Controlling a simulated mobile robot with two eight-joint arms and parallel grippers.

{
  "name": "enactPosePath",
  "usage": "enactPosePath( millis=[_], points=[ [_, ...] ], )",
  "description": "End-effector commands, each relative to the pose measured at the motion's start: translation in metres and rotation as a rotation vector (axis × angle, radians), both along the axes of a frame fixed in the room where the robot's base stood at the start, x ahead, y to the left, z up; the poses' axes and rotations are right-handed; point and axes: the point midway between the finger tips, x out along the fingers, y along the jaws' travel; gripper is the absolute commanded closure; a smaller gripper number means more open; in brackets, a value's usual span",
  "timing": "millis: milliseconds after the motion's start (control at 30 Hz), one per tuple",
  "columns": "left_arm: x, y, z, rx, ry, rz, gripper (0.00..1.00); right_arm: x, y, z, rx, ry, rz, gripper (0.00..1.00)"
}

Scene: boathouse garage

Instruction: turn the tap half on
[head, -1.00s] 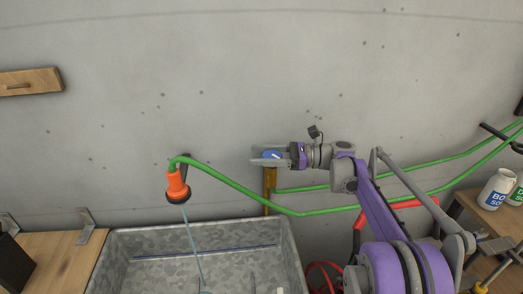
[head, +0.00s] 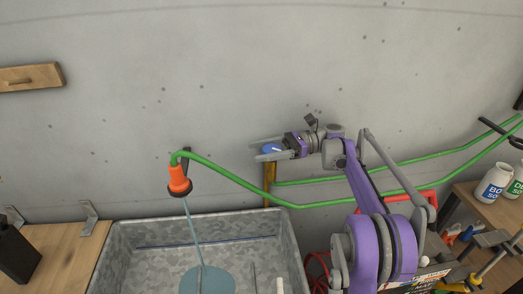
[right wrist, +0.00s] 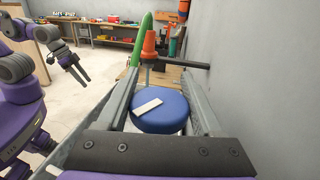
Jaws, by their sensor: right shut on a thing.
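The tap has a round blue knob (head: 270,149) with a white mark, on top of a brass pipe (head: 269,185) against the wall. My right gripper (head: 262,149) is shut on the knob, one finger on each side. The right wrist view shows the blue knob (right wrist: 160,112) between the fingers, its white bar lying at a slant. The green hose (head: 235,183) runs to an orange nozzle (head: 179,179) on the wall, and a thin water stream (head: 195,232) falls from it. My left gripper (right wrist: 75,72) shows in the right wrist view, open and empty.
A galvanised tub (head: 130,247) stands below the nozzle, with blue water (head: 207,280) in it. A wooden bench (head: 62,252) is at the left. White bottles (head: 494,183) stand on a shelf at the right. The wall above the tap is clear.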

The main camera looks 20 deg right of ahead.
Motion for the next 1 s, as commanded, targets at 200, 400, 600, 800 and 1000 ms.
enactPosePath(
  millis=[200, 400, 600, 800, 1000],
  points=[
    [0.000, 0.000, 0.000, 0.000, 0.000, 0.000, 0.50, 0.000, 0.000, 0.000, 0.000, 0.000, -0.001, 0.16],
    [0.000, 0.000, 0.000, 0.000, 0.000, 0.000, 0.50, 0.000, 0.000, 0.000, 0.000, 0.000, -0.001, 0.03],
    [0.000, 0.000, 0.000, 0.000, 0.000, 0.000, 0.50, 0.000, 0.000, 0.002, 0.000, 0.000, -0.001, 0.03],
    [0.001, 0.000, 0.002, 0.000, -0.001, 0.000, 0.50, 0.000, 0.000, 0.029, 0.000, 0.000, -0.001, 0.03],
    [0.002, 0.000, 0.005, 0.000, -0.004, 0.000, 0.50, 0.000, 0.000, 0.069, 0.000, 0.000, -0.001, 0.03]
  ],
)
